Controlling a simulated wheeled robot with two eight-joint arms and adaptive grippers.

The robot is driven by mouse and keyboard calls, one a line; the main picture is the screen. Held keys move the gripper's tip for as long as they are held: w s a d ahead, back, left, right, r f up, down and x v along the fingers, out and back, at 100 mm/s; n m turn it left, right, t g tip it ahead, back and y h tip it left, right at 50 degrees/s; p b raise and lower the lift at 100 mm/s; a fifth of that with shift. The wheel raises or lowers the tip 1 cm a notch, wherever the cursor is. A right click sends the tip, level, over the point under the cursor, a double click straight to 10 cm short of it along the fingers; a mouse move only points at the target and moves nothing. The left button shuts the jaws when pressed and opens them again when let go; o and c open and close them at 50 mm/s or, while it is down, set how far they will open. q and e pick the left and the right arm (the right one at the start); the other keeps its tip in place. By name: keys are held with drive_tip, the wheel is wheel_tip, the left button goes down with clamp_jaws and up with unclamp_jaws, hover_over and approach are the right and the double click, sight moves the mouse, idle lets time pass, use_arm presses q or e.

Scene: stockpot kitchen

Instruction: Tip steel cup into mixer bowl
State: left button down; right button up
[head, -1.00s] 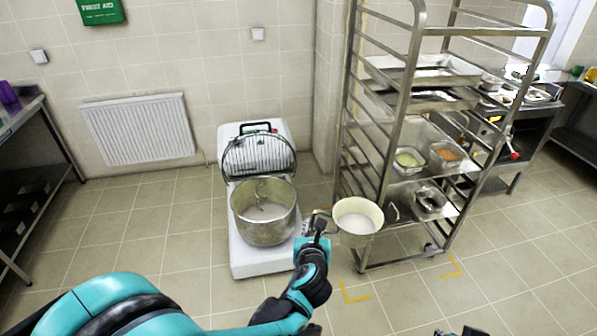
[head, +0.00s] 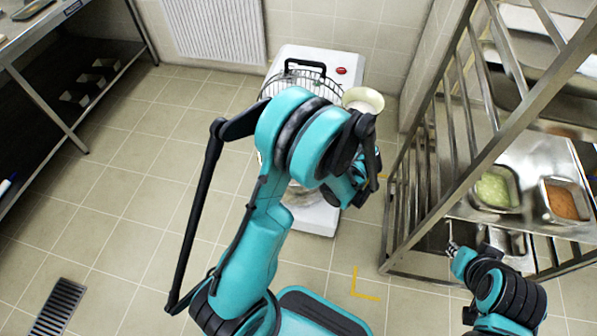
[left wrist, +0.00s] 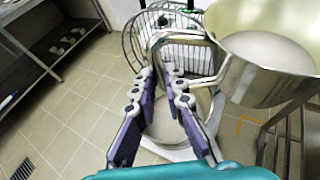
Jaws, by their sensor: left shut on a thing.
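The steel cup (head: 364,98) is up beside the mixer guard in the head view. In the left wrist view the cup (left wrist: 258,82) is at upper right with white contents inside. My left gripper (left wrist: 168,78) is shut on the cup's handle; my arm hides it in the head view. The mixer bowl (left wrist: 172,122) shows below and beyond the fingers, partly covered by them. In the head view my arm covers most of the bowl. My right gripper (head: 454,249) is low beside the rack; its finger opening is too small to tell.
The white mixer (head: 318,220) has a wire guard (head: 290,76) above the bowl. A steel rack (head: 432,185) with trays stands close on the right. A steel table (head: 50,25) is at the left. Tiled floor (head: 110,220) between table and mixer is clear.

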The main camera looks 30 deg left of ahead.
use_arm(q)
drive_tip(key=s+a+f+n+g+y+b, duration=0.1)
drive_tip(key=a+f+n+g+b, duration=0.1)
drive_tip(key=f, duration=0.7)
drive_tip(key=s+a+f+n+g+b, duration=0.2)
drive_tip(key=f+n+g, duration=0.4)
drive_tip(key=f, duration=0.3)
drive_tip(key=s+a+f+n+g+y+b, duration=0.1)
drive_tip(key=a+f+n+g, duration=0.3)
drive_tip(key=f, duration=0.5)
drive_tip(key=shift+s+a+f+n+g+y+b, duration=0.35)
drive_tip(key=shift+s+g+b, duration=0.2)
drive_tip(key=shift+g, duration=0.35)
